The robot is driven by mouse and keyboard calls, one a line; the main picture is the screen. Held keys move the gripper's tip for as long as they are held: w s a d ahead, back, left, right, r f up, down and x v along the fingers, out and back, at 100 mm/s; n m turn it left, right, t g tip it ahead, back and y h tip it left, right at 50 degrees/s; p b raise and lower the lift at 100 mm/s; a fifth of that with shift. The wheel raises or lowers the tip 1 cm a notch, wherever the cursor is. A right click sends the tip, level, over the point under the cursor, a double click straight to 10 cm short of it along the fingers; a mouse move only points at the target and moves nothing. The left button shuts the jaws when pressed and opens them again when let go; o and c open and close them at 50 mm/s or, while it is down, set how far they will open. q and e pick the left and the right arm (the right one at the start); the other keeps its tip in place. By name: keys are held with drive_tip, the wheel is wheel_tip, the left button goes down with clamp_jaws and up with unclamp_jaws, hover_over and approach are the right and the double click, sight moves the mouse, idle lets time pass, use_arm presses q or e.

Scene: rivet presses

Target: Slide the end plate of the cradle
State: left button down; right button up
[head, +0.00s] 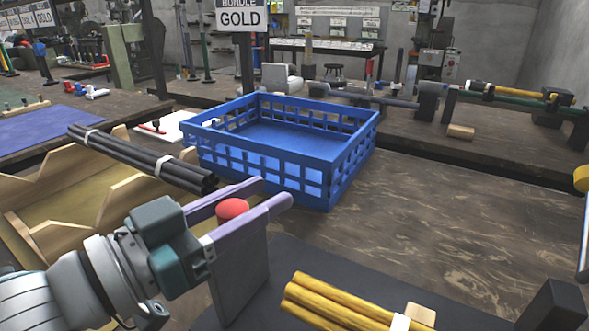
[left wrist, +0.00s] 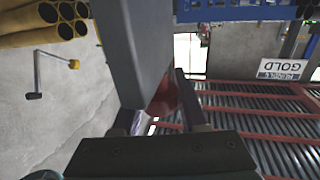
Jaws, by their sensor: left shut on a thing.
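The grey end plate (head: 242,285) stands upright at the left end of a dark cradle base (head: 290,257). A red knob (head: 232,208) sits at its top. My left gripper (head: 268,195) has its two fingers on either side of the knob and is shut on it. In the left wrist view the plate (left wrist: 133,50) runs down from the top and the red knob (left wrist: 165,98) shows between the fingers, partly hidden. Yellow rods (head: 335,303) with a white band lie over the cradle, right of the plate and apart from it. My right gripper is not in view.
A blue crate (head: 327,185) stands just behind my left gripper. A bundle of black rods (head: 140,158) rests on a wooden notched stand (head: 80,205) at left. A dark block (head: 556,303) stands at right. The brown tabletop (head: 455,215) right of the crate is clear.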

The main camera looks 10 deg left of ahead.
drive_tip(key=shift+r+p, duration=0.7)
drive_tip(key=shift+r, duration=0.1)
use_arm(q)
drive_tip(key=s+d, duration=0.3)
drive_tip(key=d, duration=0.5)
drive_tip(key=shift+d, duration=0.15)
drive_tip(key=shift+c, duration=2.2)
unclamp_jaws()
drive_tip(key=shift+s, duration=0.1)
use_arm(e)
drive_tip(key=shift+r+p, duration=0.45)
use_arm(q)
drive_tip(key=v, duration=1)
drive_tip(key=shift+r, duration=0.15)
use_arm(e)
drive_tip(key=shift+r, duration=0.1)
